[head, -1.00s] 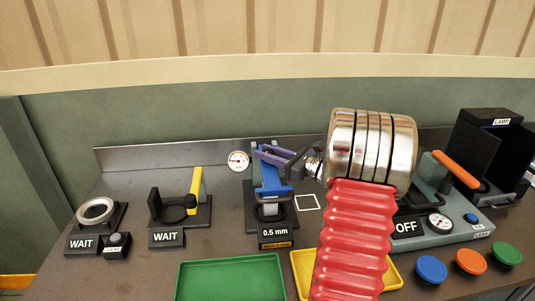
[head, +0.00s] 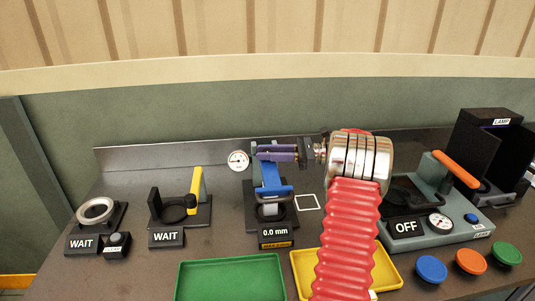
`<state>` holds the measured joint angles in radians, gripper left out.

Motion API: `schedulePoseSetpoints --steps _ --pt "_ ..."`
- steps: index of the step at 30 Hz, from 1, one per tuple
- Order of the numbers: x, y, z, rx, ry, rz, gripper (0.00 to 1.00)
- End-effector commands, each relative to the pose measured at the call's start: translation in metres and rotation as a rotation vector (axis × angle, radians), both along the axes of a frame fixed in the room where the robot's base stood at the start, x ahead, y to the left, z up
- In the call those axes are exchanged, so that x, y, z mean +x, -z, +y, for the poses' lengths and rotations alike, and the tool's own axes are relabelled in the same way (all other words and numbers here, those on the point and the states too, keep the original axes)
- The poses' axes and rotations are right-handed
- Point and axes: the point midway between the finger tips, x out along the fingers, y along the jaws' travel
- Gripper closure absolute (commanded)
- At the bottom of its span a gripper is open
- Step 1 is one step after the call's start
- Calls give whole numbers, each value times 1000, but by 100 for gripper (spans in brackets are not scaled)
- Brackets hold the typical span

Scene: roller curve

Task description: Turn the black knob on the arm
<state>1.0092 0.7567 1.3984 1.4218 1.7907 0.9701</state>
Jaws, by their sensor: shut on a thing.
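The station's display (head: 275,231) reads 0.0 mm. My gripper (head: 261,153), with purple fingers, reaches in from the right at the top of the blue arm. Its fingers are close together, shut at the place of the black knob, which they hide. A small round dial (head: 238,160) is just left of the fingertips.
Two WAIT stations (head: 82,243) (head: 166,238) stand at left. A green tray (head: 232,265) and yellow tray (head: 303,264) lie in front. The grey OFF machine (head: 450,235), with an orange handle (head: 456,168), and coloured buttons (head: 431,268) are at right. My red arm hides part of the yellow tray.

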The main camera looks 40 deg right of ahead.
Motion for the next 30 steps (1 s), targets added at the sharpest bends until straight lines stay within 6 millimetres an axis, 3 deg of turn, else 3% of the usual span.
schedulePoseSetpoints --steps 19,20,27,30 --pt "0 -1 -2 -1 -48 -2 97" --pt "0 -1 -2 -1 -48 -2 72" --pt "0 -1 -1 0 -50 -1 56" --pt "0 -1 -1 0 -50 -1 56"
